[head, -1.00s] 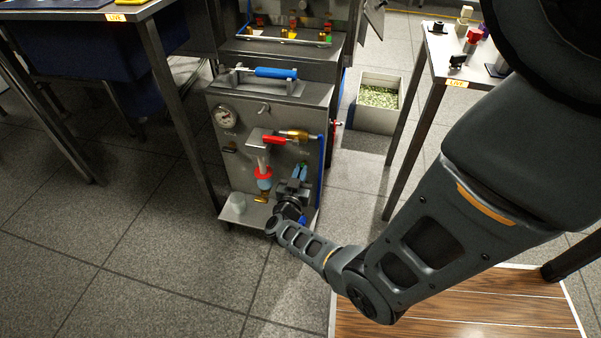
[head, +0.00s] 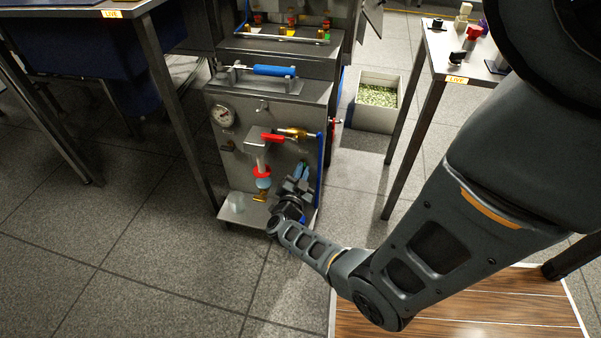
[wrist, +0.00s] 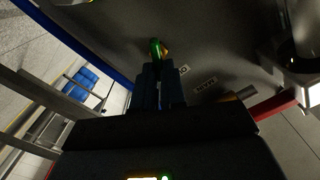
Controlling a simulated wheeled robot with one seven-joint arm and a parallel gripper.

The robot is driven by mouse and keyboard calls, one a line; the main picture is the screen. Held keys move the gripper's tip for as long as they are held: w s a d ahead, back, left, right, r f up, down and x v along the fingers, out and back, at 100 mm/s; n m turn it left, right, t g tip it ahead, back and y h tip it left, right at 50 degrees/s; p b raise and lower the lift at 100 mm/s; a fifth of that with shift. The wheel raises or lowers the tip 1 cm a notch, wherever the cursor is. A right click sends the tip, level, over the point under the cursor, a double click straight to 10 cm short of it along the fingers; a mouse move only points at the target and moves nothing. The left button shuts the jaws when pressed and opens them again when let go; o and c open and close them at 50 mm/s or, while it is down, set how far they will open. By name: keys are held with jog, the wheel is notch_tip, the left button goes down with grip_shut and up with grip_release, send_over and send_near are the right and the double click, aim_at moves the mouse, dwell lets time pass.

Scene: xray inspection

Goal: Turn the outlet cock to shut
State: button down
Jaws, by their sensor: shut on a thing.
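My gripper (head: 301,170) is at the lower right of the grey panel (head: 225,173) on the cabinet front. In the wrist view its two blue fingers (wrist: 160,80) are closed together on a small green handle (wrist: 155,48), with a brass or orange part beside it. I take this handle for the outlet cock; the label beside it is only partly readable. In the head view the gripper hides the handle. A red lever (head: 273,138) with a brass fitting (head: 295,133) sits higher on the panel, apart from my fingers.
A gauge (head: 223,116) is at the panel's upper left. A pipe with a red collar (head: 261,171) runs down left of my gripper. A side table (head: 440,67) and a bin (head: 372,117) stand to the right.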

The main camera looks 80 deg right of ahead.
jog(key=m, duration=0.2)
jog(key=m+b, duration=0.1)
jog(key=m, duration=0.1)
jog(key=m+b, duration=0.1)
jog(key=m, duration=0.1)
jog(key=shift+s+f+m, duration=0.25)
jog(key=shift+f+m, duration=0.05)
jog(key=shift+f, duration=0.1)
jog(key=m+b, duration=0.1)
jog(key=m, duration=0.3)
jog(key=shift+a+f+m+b, duration=0.1)
jog(key=shift+f+m+b, duration=0.1)
jog(key=shift+m+b, duration=0.2)
jog(key=c, duration=1.2)
grip_release()
jog(key=shift+r, duration=0.1)
jog(key=a+p, duration=0.2)
jog(key=a, duration=0.5)
jog(key=shift+w+a, duration=0.35)
jog(key=shift+w, duration=0.05)
